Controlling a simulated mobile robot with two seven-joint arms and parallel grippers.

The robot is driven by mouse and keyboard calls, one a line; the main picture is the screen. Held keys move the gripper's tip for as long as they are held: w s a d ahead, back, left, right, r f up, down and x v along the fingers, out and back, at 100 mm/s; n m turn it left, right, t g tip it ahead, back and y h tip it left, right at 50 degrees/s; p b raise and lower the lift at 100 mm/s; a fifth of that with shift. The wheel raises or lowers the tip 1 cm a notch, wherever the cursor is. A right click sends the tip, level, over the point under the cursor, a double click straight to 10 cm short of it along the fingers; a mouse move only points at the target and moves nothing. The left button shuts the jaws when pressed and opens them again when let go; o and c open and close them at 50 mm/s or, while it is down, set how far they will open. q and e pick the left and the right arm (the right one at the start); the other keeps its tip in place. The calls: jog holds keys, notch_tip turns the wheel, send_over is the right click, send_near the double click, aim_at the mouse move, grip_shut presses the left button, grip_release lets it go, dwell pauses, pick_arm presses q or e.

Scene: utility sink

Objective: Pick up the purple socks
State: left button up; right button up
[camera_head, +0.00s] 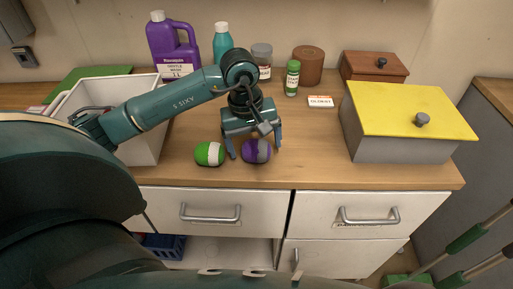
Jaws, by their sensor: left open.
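The purple socks (256,151), a rolled bundle with a grey band, lie on the wooden counter near its front edge. A green rolled bundle with a white band (209,153) lies just left of them. My left gripper (254,150) points down over the counter with its jaws open. Its fingers stand on either side of the purple socks, the left one between the two bundles. Whether the fingers touch the socks is not clear. My right gripper is not in view.
A white sink basin (147,148) is at the left. A purple jug (173,47), a teal bottle (222,42) and jars stand at the back. A grey box with a yellow lid (412,110) stands at the right. The counter between the socks and this box is clear.

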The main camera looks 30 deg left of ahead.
pick_arm(q)
jog(key=shift+f, duration=0.45)
jog(key=shift+c, duration=0.2)
jog(key=c, duration=1)
